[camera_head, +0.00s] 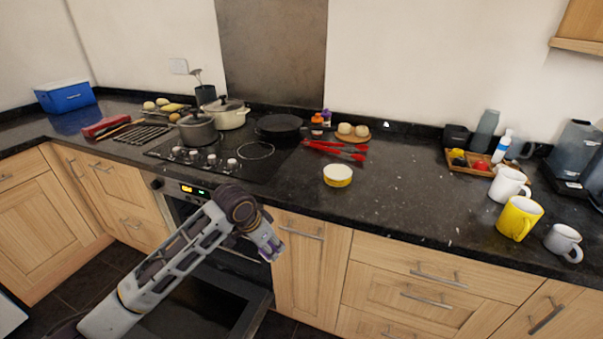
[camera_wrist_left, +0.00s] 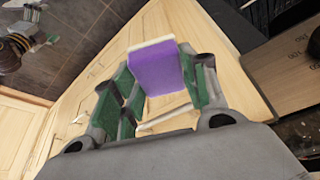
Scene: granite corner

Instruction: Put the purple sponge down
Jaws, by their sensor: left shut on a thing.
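The purple sponge (camera_wrist_left: 157,72) has a pale layer along one edge. In the left wrist view it sits between the two green-padded fingers of my left gripper (camera_wrist_left: 155,84), which is shut on it. In the head view my left gripper (camera_head: 268,242) hangs in front of the cabinet doors, below the front edge of the counter, and the sponge is hard to make out there. The dark granite counter (camera_head: 400,215) lies above and behind the gripper.
A yellow-and-white bowl (camera_head: 338,175) stands near the counter's front edge. Red tongs (camera_head: 335,150) lie behind it. The hob (camera_head: 225,150) with pots is to the left. A yellow mug (camera_head: 519,218) and other mugs stand at right. The counter between bowl and mugs is clear. The oven door (camera_head: 205,305) is open below.

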